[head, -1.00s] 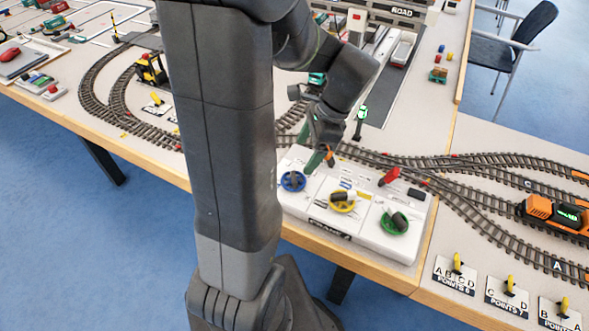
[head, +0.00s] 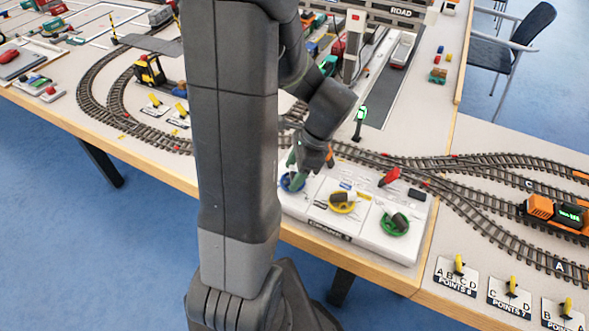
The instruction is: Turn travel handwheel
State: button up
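A white control box (head: 372,238) stands at the table's front edge with three handwheels. The blue handwheel (head: 289,184) is at its left, the yellow handwheel (head: 342,207) in the middle and the green handwheel (head: 388,226) at the right. The labels are too small to read, so I cannot tell which one is the travel handwheel. My gripper (head: 295,172) points down at the blue handwheel and partly covers it. I cannot tell whether it touches the wheel, nor whether its fingers are open or shut.
Model tracks (head: 420,163) run close behind the box. An orange locomotive (head: 553,212) stands on the tracks at the right. A green signal (head: 360,120) rises behind the box. Yellow point levers (head: 458,264) stand at the right front.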

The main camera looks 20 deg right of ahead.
jog(key=shift+c, duration=0.7)
jog(key=shift+n, duration=0.3)
jog(key=shift+w+r+n+g+p, duration=0.1)
jog(key=shift+n+g+p, duration=0.5)
jog(key=shift+n, duration=0.4)
jog(key=n+g+p, duration=0.1)
jog(key=n, duration=0.3)
jog(key=shift+w+g, duration=0.1)
jog(key=shift+g, duration=0.3)
jog(key=n+g+h, duration=0.1)
jog(key=n, duration=0.2)
jog(key=n+p, duration=0.1)
jog(key=n, duration=0.3)
jog(key=shift+w+a+g+h, duration=0.1)
jog(key=shift+g+h, duration=0.3)
